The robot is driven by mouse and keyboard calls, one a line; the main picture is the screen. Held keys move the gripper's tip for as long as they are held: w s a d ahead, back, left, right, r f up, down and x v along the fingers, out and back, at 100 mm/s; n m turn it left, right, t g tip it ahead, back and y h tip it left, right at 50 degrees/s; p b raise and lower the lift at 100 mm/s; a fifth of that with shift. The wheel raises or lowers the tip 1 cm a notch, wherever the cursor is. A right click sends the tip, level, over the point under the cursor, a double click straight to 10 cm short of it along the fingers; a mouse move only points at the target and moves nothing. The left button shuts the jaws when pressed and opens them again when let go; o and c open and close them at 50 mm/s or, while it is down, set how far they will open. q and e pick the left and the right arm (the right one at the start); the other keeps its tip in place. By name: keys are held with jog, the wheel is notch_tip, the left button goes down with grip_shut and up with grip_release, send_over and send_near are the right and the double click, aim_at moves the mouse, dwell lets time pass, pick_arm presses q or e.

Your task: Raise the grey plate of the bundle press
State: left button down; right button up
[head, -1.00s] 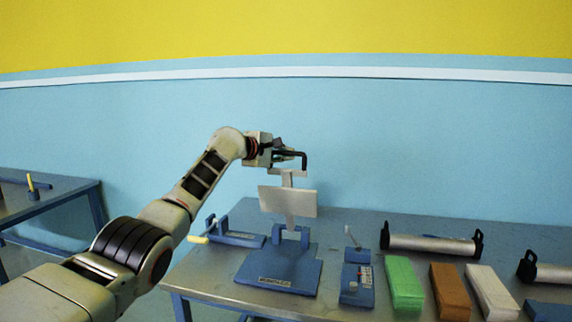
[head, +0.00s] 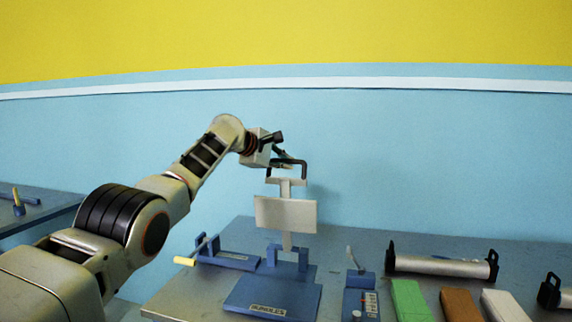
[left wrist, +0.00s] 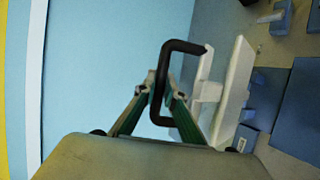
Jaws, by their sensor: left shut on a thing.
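The bundle press has a blue base (head: 272,297) on the table. Its grey plate (head: 286,213) stands raised and close to upright above the hinge brackets at the back of the base. A black U-shaped handle (head: 303,170) sits at the top of the plate's arm. My left gripper (head: 283,161) is at this handle. In the left wrist view my left gripper (left wrist: 161,88) is shut on the black handle (left wrist: 180,46), with the pale plate (left wrist: 234,92) to its right. My right gripper is not in view.
A blue tool with a cream-handled lever (head: 228,258) stands left of the press. A small blue device (head: 361,300), green (head: 409,300), brown (head: 460,305) and white (head: 503,306) blocks, and a roll holder (head: 440,266) are on the right. Above the press is open space before the wall.

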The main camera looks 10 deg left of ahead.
pick_arm(q)
jog(key=shift+r, duration=0.2)
dwell(0.3)
jog(key=c, duration=2.3)
grip_release()
jog(key=shift+w, duration=0.1)
jog(key=shift+o, duration=1.1)
jog(key=shift+w+d+f, duration=0.15)
jog(key=shift+w+f, duration=0.1)
jog(key=shift+s+r, duration=0.1)
jog(key=shift+s, duration=0.05)
jog(key=shift+s+a+r, duration=0.2)
jog(key=shift+s+a, duration=0.05)
jog(key=shift+v, duration=3.35)
